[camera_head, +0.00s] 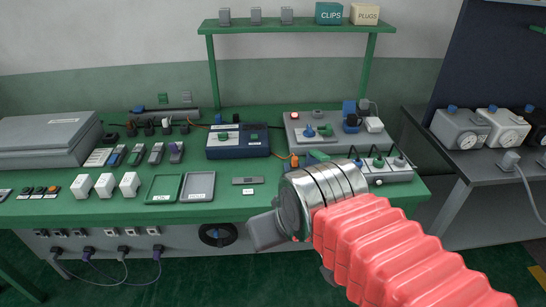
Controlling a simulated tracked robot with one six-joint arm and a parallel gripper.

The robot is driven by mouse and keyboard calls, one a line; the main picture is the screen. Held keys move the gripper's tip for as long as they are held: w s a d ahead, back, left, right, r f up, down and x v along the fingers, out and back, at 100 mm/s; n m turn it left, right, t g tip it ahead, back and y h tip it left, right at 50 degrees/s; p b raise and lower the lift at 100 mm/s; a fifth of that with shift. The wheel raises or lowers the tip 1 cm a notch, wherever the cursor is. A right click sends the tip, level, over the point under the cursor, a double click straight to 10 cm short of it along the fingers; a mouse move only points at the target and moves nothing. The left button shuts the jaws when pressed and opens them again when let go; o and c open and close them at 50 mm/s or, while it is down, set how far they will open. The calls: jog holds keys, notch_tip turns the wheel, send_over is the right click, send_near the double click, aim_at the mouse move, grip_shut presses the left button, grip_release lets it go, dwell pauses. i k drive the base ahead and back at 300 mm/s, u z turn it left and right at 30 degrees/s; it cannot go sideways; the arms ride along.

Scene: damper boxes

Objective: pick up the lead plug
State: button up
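My arm with its red ribbed sleeve reaches in from the lower right. My gripper (265,231) is a grey part beyond the silver wrist, over the front edge of the green bench; its fingertips are not clear and I see nothing held. A grey plug-like piece with a pale lead (509,160) sits on the right-hand bench, apart from my gripper. I cannot tell which of these is the lead plug.
The green bench (240,204) holds two shallow trays (163,188), white blocks (129,184), a blue tester box (238,142) and a grey panel (330,133). A dark bench (455,168) with dial boxes stands at right.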

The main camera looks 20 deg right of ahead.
aim_at(295, 162)
jog(key=u, duration=0.25)
jog(key=i, duration=1.05)
jog(key=z, duration=0.3)
